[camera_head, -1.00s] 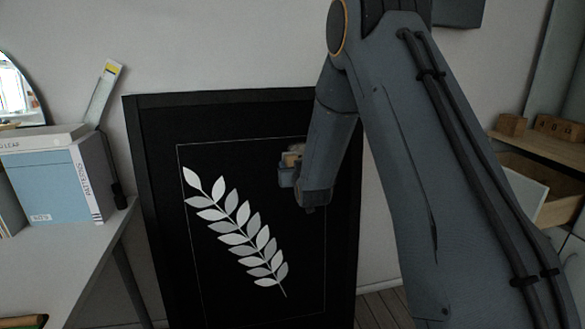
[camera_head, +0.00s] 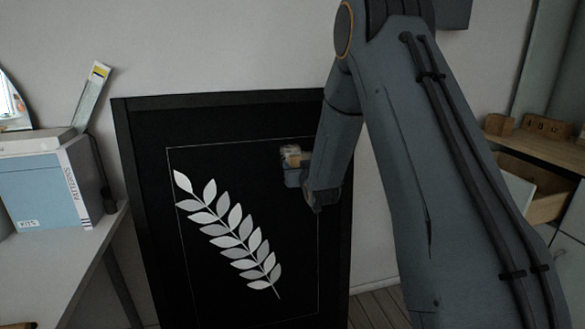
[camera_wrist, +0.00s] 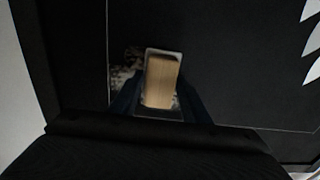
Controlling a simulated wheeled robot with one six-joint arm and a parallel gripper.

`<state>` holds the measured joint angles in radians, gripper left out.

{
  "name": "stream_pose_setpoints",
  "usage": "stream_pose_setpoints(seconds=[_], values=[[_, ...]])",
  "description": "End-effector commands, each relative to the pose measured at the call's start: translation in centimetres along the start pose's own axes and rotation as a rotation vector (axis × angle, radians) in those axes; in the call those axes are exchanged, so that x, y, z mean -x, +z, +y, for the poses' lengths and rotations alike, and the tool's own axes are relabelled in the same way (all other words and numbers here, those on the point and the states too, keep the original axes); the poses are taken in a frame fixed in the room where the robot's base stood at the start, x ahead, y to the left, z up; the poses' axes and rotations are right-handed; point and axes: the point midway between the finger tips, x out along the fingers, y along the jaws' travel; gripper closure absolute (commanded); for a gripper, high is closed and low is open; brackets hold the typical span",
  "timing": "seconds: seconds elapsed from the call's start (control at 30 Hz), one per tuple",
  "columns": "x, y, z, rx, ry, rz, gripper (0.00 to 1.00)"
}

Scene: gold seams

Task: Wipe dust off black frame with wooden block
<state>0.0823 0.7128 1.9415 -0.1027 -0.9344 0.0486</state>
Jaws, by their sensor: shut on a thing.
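The black frame (camera_head: 234,103) leans against the wall and holds a dark picture of a pale leaf sprig (camera_head: 235,235). My gripper (camera_head: 292,165) is at the upper right part of the picture. It is shut on the wooden block (camera_wrist: 161,80), which also shows as a small tan piece in the head view (camera_head: 291,152). The block is close to the picture; whether it touches cannot be told. In the wrist view, a mottled pale dust patch (camera_wrist: 128,70) shows beside the block, partly hidden by the block and fingers.
A desk (camera_head: 70,255) at the left carries a blue box (camera_head: 40,190) and a leaning yellow-tipped strip (camera_head: 92,92). At the right is a wooden shelf (camera_head: 530,145) with small wooden blocks above an open drawer (camera_head: 548,205).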

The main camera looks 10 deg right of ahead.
Motion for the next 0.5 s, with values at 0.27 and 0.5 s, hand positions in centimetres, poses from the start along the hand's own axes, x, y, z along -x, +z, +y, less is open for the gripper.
stream_pose_setpoints(seconds=[0.27, 0.5], values=[[-0.2, 0.0, 2.2, -0.001, 0.002, 0.001, 0.75], [-0.2, -0.1, 3.1, -0.001, 0.003, 0.001, 0.75]])
